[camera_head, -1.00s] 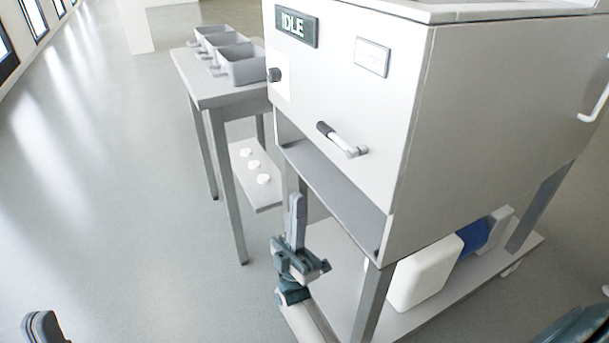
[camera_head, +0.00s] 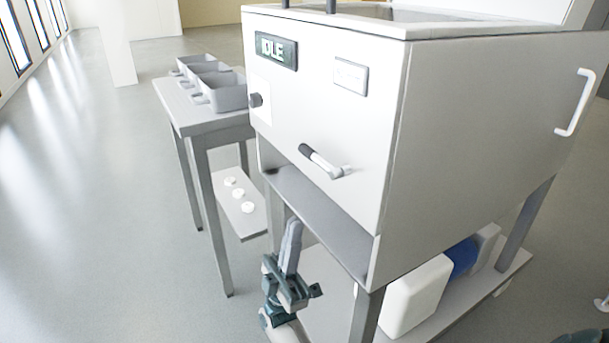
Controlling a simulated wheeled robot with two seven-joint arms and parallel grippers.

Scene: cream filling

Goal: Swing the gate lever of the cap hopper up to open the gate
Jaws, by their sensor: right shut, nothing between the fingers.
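The hopper (camera_head: 345,110) is a large white box on legs with a display reading IDLE (camera_head: 276,51). Its gate lever (camera_head: 322,163) is on the lower front face, a light metal arm with a dark grip at its upper left end and a pivot at its lower right end. The lever slants up to the left. My right gripper (camera_head: 293,226) is shut and empty, fingers pointing up, below the lever in the picture and apart from it. My left gripper is not in view. Whether this hopper holds caps cannot be seen.
A grey side table (camera_head: 203,119) with several open bins (camera_head: 222,93) stands left of the hopper. A low shelf (camera_head: 242,219) holds white round pieces. A ledge (camera_head: 315,210) runs below the front face. A white canister (camera_head: 418,295) sits on the lower shelf. The left floor is clear.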

